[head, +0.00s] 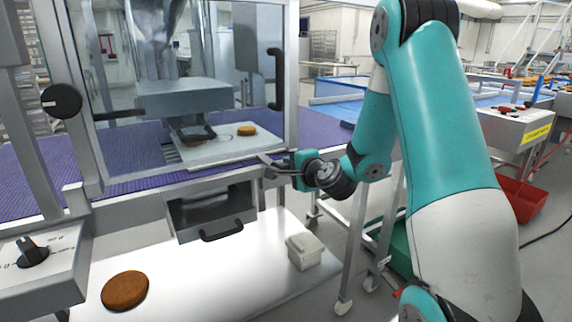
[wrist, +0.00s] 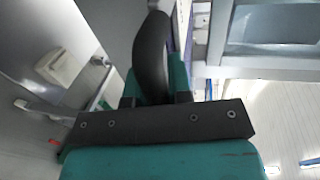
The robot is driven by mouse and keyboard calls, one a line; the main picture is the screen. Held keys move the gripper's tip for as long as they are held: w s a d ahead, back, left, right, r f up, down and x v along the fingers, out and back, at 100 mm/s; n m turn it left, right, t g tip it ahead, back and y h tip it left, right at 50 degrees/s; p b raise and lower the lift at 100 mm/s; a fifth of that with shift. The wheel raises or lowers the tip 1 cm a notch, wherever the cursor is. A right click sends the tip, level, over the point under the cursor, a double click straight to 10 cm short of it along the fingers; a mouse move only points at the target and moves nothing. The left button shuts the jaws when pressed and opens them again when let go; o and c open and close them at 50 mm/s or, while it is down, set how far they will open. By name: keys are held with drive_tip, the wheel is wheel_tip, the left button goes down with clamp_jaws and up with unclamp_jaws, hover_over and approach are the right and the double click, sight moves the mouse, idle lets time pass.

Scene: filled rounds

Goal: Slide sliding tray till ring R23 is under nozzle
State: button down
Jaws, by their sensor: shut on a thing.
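The pale sliding tray (head: 218,150) lies inside the clear-walled machine. One golden-brown round (head: 246,130) sits on its right part, on or in a ring I cannot make out. Another round (head: 193,143) shows partly at the left, beneath the dark nozzle end (head: 197,132), which hides some of it. No ring label is legible, so I cannot tell which is R23. My gripper (head: 273,168) is at the tray's right front side. In the wrist view it is shut on a black curved handle (wrist: 151,55), apparently the tray's; the jaws partly hide it.
The guard door's black handle (head: 277,80) stands above my gripper. A metal drawer (head: 212,212) with a handle is below the tray. A brown round (head: 125,291) and a small pale box (head: 303,250) are on the white surface below. A knob box (head: 38,255) is at left.

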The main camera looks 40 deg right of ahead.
drive_tip(key=shift+a, duration=0.15)
drive_tip(key=c, duration=1.1)
unclamp_jaws()
drive_tip(key=shift+o, duration=0.2)
